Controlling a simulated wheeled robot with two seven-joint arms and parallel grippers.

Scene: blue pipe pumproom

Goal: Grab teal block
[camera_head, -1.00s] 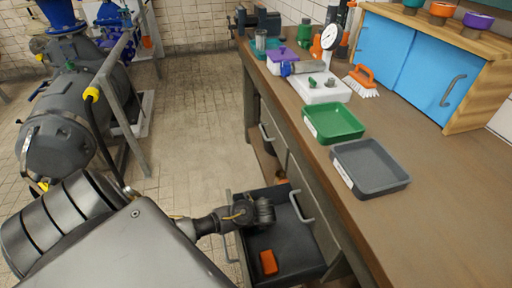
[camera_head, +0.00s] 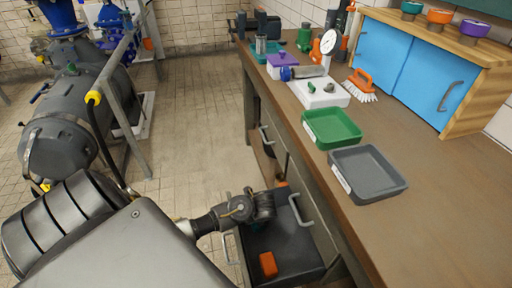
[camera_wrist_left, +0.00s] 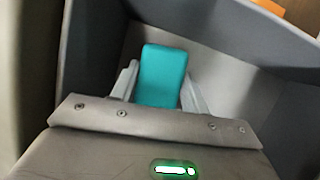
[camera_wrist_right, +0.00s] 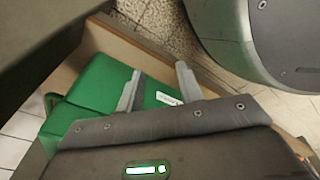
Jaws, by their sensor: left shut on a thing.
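The teal block (camera_wrist_left: 163,82) is between the two fingers of my left gripper (camera_wrist_left: 161,70) in the left wrist view. The gripper is shut on it, with grey drawer walls around. In the head view my left gripper (camera_head: 264,205) is over the far part of the open dark drawer (camera_head: 285,240); the block is hidden there. My right gripper (camera_wrist_right: 158,72) shows only in the right wrist view, with its fingers apart and nothing between them.
An orange block (camera_head: 268,264) lies in the drawer's near part. The workbench (camera_head: 430,215) above holds a green tray (camera_head: 332,127) and a grey tray (camera_head: 366,173). A green labelled object (camera_wrist_right: 100,93) lies beyond my right fingers.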

